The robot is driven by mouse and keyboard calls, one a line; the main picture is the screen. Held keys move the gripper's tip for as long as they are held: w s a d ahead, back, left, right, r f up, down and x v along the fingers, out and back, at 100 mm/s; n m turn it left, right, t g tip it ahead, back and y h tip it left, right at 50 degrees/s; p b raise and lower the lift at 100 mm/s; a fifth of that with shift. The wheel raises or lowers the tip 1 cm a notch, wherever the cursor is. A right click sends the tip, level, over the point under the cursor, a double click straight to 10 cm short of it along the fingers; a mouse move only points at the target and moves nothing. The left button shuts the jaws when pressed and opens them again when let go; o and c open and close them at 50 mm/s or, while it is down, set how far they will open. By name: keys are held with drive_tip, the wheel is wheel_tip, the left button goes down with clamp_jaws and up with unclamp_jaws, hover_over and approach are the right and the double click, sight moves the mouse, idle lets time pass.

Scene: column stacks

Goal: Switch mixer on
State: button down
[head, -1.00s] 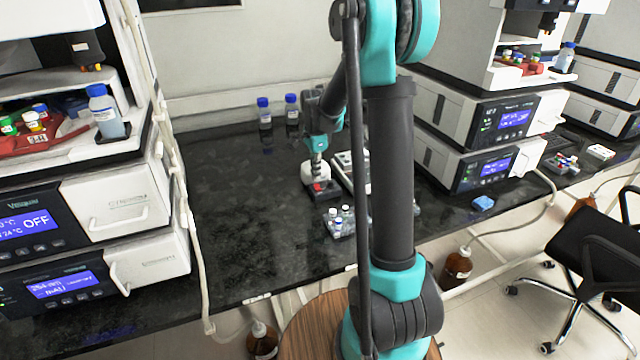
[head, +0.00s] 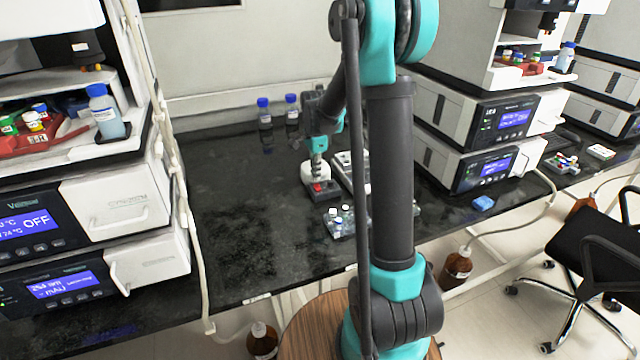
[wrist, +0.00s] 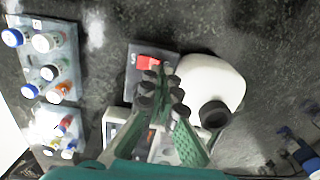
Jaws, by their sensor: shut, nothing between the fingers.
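The mixer (head: 310,170) stands on the black bench in the head view, a white rounded body with a dark grey base. In the wrist view its white body (wrist: 212,82) shows right of centre, with a dark knob on it. Its red switch (wrist: 149,63) sits on the grey base panel, partly behind my fingertips. My gripper (wrist: 162,72) is shut and empty, its tips over the lower right edge of the switch in the picture. I cannot tell whether they touch it. In the head view my gripper (head: 317,158) points down at the mixer, mostly hidden by the wrist.
A rack of small vials (head: 340,222) stands in front of the mixer; vials also show at left in the wrist view (wrist: 52,65). A pale device (head: 347,170) is just right of the mixer. Two blue-capped bottles (head: 291,108) stand behind. The bench left of the mixer is clear.

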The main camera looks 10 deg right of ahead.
drive_tip(key=shift+f, duration=0.95)
idle(0.5)
drive_tip(key=shift+r, duration=2.5)
drive_tip(key=shift+s, duration=0.1)
